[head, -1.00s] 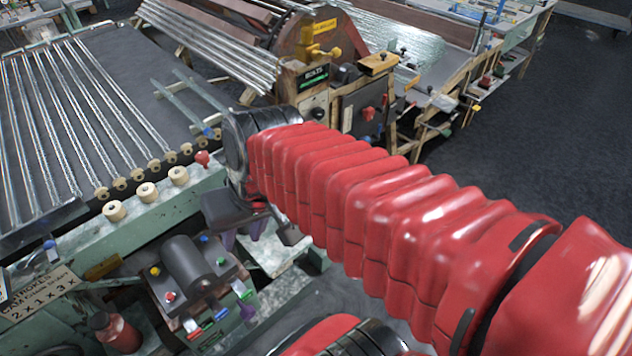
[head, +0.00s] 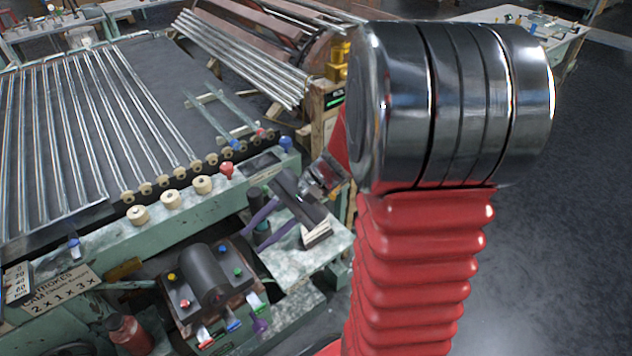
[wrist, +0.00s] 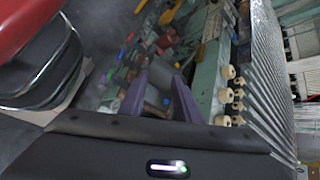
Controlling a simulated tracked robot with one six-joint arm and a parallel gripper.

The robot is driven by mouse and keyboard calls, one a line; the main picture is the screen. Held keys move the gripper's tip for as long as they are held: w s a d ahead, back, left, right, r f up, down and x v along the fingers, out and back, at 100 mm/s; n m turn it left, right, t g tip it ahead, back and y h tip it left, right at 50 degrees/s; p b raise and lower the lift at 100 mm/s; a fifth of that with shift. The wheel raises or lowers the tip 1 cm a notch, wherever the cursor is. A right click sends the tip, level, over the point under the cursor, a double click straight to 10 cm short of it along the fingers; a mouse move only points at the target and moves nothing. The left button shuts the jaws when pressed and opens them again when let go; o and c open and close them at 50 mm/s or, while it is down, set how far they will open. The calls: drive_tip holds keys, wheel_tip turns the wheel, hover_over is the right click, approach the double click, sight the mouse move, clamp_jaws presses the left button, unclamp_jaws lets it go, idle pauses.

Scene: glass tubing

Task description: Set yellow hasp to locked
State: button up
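No hasp can be made out clearly. A yellow fitting (head: 338,62) on the wooden-framed box at the back shows only in part in the head view, cut off by my arm. A small yellow bar (head: 123,268) lies low on the green bench frame at the left. The wrist view shows a yellow piece (wrist: 202,50) by the green frame; I cannot tell which one it is. My gripper (head: 256,234) has purple fingers, set apart with nothing between them, above the green bench's right end. The fingers also show in the wrist view (wrist: 160,85).
A dark cylinder unit (head: 207,275) with coloured knobs stands below and left of my gripper. Cream rollers (head: 170,200), a red knob (head: 226,170) and a blue knob (head: 286,143) line the bench edge. Glass tubes (head: 85,130) lie behind. Open floor (head: 560,200) is at the right.

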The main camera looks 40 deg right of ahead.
drive_tip(key=w+d+f+m+t+y, duration=0.2)
drive_tip(key=w+d+f+m+t, duration=0.3)
drive_tip(key=d, duration=0.3)
drive_tip(key=m+t+h, duration=1)
drive_tip(key=m+h, duration=0.1)
drive_tip(key=m, duration=0.7)
approach(335, 197)
drive_tip(key=s, duration=0.5)
drive_tip(key=shift+w+d+f, duration=0.15)
drive_tip(key=shift+w+f, duration=0.05)
drive_tip(key=w, duration=1.4)
drive_tip(key=shift+a, duration=0.25)
drive_tip(key=shift+c, duration=0.5)
